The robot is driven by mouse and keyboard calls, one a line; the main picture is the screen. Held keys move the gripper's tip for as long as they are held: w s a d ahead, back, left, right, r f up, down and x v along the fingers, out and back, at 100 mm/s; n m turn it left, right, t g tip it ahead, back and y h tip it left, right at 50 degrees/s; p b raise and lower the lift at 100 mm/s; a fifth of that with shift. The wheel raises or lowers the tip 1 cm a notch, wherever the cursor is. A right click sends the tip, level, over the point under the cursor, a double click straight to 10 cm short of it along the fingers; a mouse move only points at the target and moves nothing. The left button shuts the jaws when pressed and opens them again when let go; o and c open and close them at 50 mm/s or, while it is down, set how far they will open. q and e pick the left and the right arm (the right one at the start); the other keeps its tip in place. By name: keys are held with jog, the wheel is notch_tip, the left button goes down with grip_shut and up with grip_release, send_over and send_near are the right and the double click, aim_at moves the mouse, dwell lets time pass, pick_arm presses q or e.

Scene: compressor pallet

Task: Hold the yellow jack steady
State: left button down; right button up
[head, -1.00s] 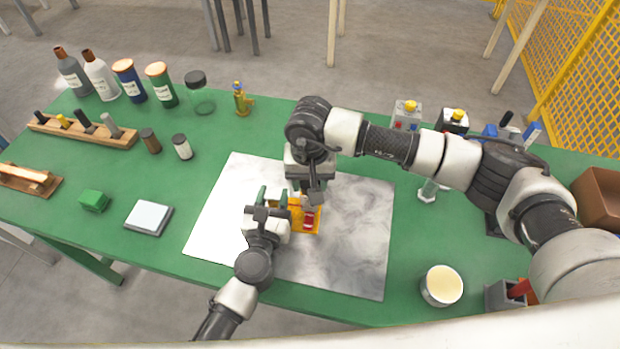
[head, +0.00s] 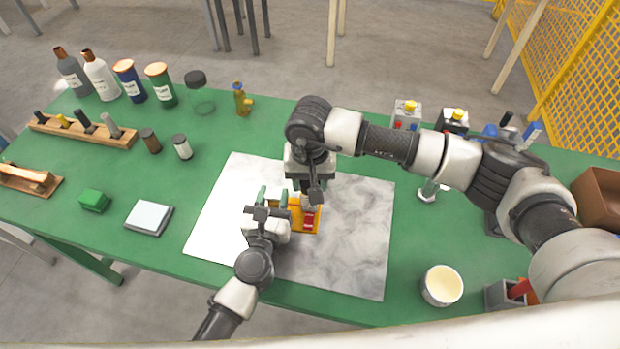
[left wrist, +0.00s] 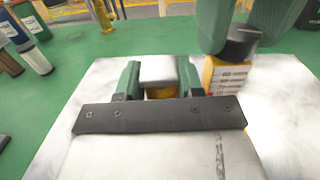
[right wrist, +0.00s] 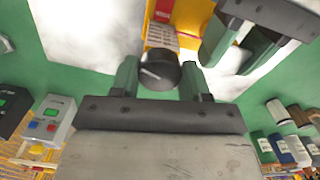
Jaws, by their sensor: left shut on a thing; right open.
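The yellow jack (head: 309,229) rests on a pale marbled sheet (head: 350,257), partly hidden by both grippers in the head view. Its labelled side shows in the left wrist view (left wrist: 228,76). My left gripper (left wrist: 159,80) is shut on a pale block-like top part of the jack, with a yellow piece showing below. My right gripper (right wrist: 160,76) is open, its green fingers on either side of the jack's black knob (right wrist: 160,71), with gaps visible at both sides. The jack (right wrist: 188,15) shows beyond the knob in the right wrist view.
A white cup (head: 442,287) stands at the right of the green table (head: 340,311). A pale square plate (head: 149,216) and green block (head: 94,200) lie left. Bottles (head: 101,76) and a wooden tool rack (head: 90,132) stand back left. The sheet's right side is clear.

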jog(key=o, duration=0.9)
jog(key=shift+r, duration=0.1)
notch_tip(320, 180, up, 12)
jog(key=shift+s+f, duration=0.1)
